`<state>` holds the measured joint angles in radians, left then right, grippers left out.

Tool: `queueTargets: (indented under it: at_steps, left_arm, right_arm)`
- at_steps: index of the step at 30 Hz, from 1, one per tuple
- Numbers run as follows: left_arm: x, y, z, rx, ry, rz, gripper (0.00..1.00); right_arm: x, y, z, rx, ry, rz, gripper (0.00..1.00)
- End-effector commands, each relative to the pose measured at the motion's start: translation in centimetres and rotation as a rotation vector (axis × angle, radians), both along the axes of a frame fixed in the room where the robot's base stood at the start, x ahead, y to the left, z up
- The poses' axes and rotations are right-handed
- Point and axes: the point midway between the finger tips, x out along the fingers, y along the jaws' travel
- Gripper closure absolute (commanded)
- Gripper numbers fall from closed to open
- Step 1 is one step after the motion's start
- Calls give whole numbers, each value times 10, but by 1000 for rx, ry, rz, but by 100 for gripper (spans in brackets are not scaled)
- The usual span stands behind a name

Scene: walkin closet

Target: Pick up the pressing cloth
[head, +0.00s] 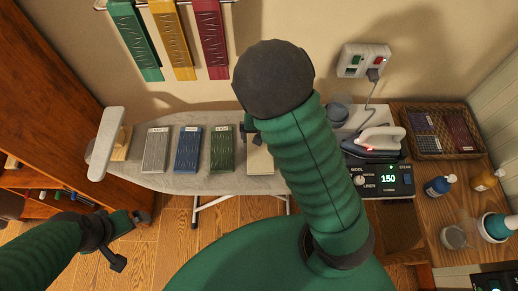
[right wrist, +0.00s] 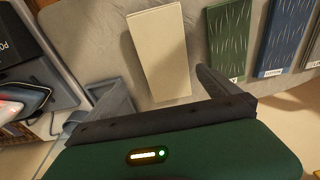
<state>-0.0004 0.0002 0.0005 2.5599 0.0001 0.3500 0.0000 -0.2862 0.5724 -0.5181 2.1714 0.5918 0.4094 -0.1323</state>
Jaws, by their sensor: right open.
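A plain cream folded cloth, which looks like the pressing cloth (head: 260,159), lies flat on the grey ironing board (head: 180,183); my right arm partly covers it in the head view. It shows in full in the right wrist view (right wrist: 158,52). My right gripper (right wrist: 150,97) is open and empty, its fingers spread to either side of the cloth's near end and apart from it. In the head view this gripper is mostly hidden behind my arm. My left gripper (head: 131,238) is open and empty over the floor, in front of the board's left end.
Green (head: 222,147), blue (head: 187,149) and grey (head: 155,150) labelled cloths lie left of the cream one. An iron (head: 378,141), a control box reading 150 (head: 386,179), a wicker basket (head: 440,153) and bottles (head: 440,185) stand at right. Wooden shelving (head: 50,100) is at left.

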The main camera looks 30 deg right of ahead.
Motion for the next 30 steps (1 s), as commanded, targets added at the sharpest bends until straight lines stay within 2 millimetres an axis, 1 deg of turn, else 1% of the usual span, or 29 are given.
queueTargets:
  at_steps: [1,3,8,13,15,17,22,23,30]
  left_arm:
    - [0,0,-4,0,0,0,0]
    - [0,0,-6,0,0,0,0]
    - [0,0,-6,0,0,1,0]
    - [0,0,-6,0,0,1,0]
    - [0,0,-6,0,0,1,0]
    - [0,0,-6,0,0,1,0]
    - [0,0,-6,0,0,1,0]
    - [0,0,-6,0,0,1,0]
    - [0,0,-6,0,0,1,0]
  right_arm:
    - [0,0,-14,-1,3,-1,0]
    - [2,0,-24,-1,1,1,0]
    - [4,1,-38,-2,1,2,0]
    - [10,-1,-70,0,2,1,0]
    - [11,-2,-78,0,1,0,0]
    - [12,-2,-82,0,1,2,0]
    - [12,-2,-82,0,-1,2,0]
    - [12,-2,-81,0,-1,3,1]
    - [12,-1,-81,-1,-1,3,33]
